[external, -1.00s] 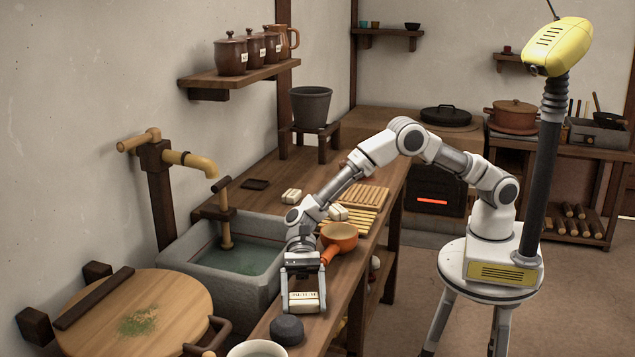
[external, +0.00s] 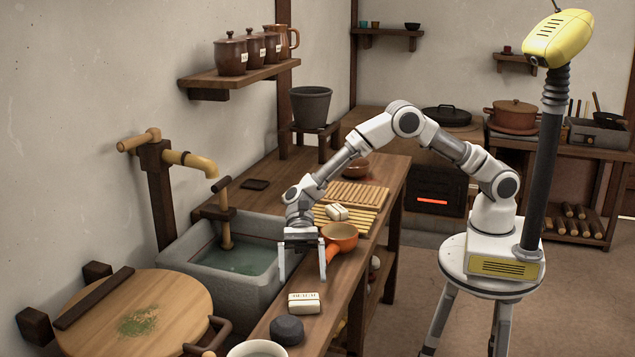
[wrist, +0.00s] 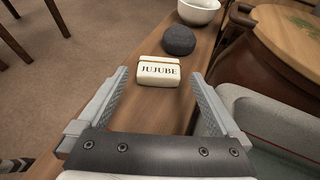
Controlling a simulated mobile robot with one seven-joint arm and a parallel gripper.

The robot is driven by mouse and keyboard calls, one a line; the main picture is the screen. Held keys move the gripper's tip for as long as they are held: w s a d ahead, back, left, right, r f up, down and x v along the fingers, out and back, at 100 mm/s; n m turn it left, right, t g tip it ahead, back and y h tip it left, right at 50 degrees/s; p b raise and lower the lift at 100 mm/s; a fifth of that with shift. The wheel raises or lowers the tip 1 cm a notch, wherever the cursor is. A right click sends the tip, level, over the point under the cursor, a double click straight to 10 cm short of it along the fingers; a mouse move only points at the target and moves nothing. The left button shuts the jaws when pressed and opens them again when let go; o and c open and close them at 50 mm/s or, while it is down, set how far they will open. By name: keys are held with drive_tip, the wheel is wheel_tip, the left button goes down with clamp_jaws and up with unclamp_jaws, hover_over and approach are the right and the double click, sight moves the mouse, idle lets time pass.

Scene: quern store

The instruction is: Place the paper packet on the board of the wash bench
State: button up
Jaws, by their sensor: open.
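A cream paper packet (external: 304,303) with a dark band and the label "JUJUBE" lies on the wooden board (external: 265,327) along the front of the wash bench. It also shows in the wrist view (wrist: 158,72), flat and apart from both fingers. My gripper (external: 303,277) is open and empty, pointing down a little above and behind the packet. Its fingers (wrist: 160,76) are spread wider than the packet. A second pale packet (external: 337,212) lies on the slatted rack farther back.
A dark round stone (external: 287,330) and a white bowl (external: 257,349) stand in front of the packet. An orange pan (external: 341,236) is close behind my gripper. The stone sink (external: 190,262) with water lies to the left.

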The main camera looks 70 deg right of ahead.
drive_tip(key=shift+p+v, duration=0.35)
drive_tip(key=shift+v, duration=1.9)
drive_tip(key=shift+d+r, duration=0.1)
drive_tip(key=shift+r, duration=0.05)
drive_tip(key=s+d+r+n+t+h, duration=0.2)
drive_tip(key=s+d+r+n+h, duration=0.15)
drive_tip(key=d+r, duration=0.5)
drive_tip(key=s+d+r+n+t+h, duration=0.25)
drive_tip(key=d+r+n, duration=0.2)
drive_tip(key=d, duration=0.75)
drive_tip(key=s+d+r+n+t+h, duration=0.1)
drive_tip(key=s+d+n+t+h, duration=0.1)
drive_tip(key=s+d, duration=0.6)
drive_tip(key=s+d+r+n+t+h, duration=0.1)
drive_tip(key=s+d+n+t+h, duration=0.2)
drive_tip(key=s+d, duration=0.5)
drive_tip(key=d+t+h, duration=0.1)
drive_tip(key=d, duration=0.5)
drive_tip(key=shift+d+n+h, duration=0.2)
drive_tip(key=shift+n+h, duration=0.1)
